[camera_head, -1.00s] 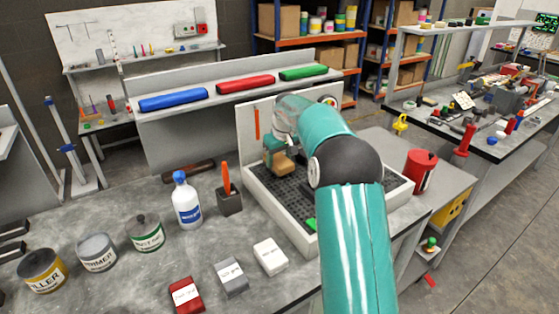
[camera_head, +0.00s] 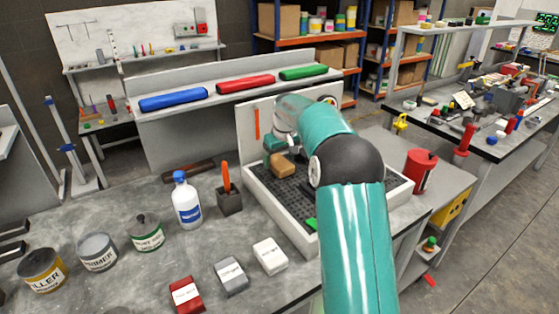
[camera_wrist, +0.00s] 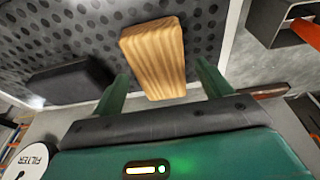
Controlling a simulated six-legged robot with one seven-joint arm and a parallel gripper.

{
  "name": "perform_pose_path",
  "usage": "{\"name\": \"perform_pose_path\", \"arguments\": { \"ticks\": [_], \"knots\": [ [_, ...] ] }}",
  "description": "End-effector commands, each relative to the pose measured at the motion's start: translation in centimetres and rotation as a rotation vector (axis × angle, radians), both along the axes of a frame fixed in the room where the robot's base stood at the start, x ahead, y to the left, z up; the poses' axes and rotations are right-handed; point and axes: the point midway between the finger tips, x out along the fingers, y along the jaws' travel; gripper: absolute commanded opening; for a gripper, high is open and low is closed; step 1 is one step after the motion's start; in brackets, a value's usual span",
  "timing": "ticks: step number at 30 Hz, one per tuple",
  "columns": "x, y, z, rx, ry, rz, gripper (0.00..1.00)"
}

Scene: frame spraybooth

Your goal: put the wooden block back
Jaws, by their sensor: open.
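The wooden block (camera_head: 282,165) is light brown. It is on the black perforated floor of the white-walled booth (camera_head: 283,218), near the back left. In the wrist view the block (camera_wrist: 153,58) shows its striped grain and lies beyond the fingertips, roughly between their lines. My gripper (camera_wrist: 161,86) is open, its two green fingers apart and nothing held between them. In the head view my gripper (camera_head: 275,144) is just above and behind the block, partly hidden by my arm.
A dark block (camera_wrist: 70,80) lies on the perforated floor beside the wooden block. A holder (camera_head: 229,200) with an orange-handled tool, a white bottle (camera_head: 186,203) and several cans stand left of the booth. A red can (camera_head: 420,172) stands to the right.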

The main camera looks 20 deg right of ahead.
Motion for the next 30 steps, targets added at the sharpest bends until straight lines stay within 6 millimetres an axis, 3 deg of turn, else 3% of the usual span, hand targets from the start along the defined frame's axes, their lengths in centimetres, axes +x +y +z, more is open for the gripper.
{"name": "perform_pose_path", "arguments": {
  "ticks": [12, 18, 25, 30],
  "knots": [
    [-2.0, -0.2, 8.4, -0.001, -0.003, -0.001, 0.78],
    [-2.6, -0.3, 10.5, -0.001, -0.002, 0.0, 0.78],
    [-3.0, 0.1, 11.2, -0.002, -0.003, -0.001, 0.78],
    [-5.9, 2.6, 13.7, -0.018, -0.023, -0.008, 0.78]
  ]
}}
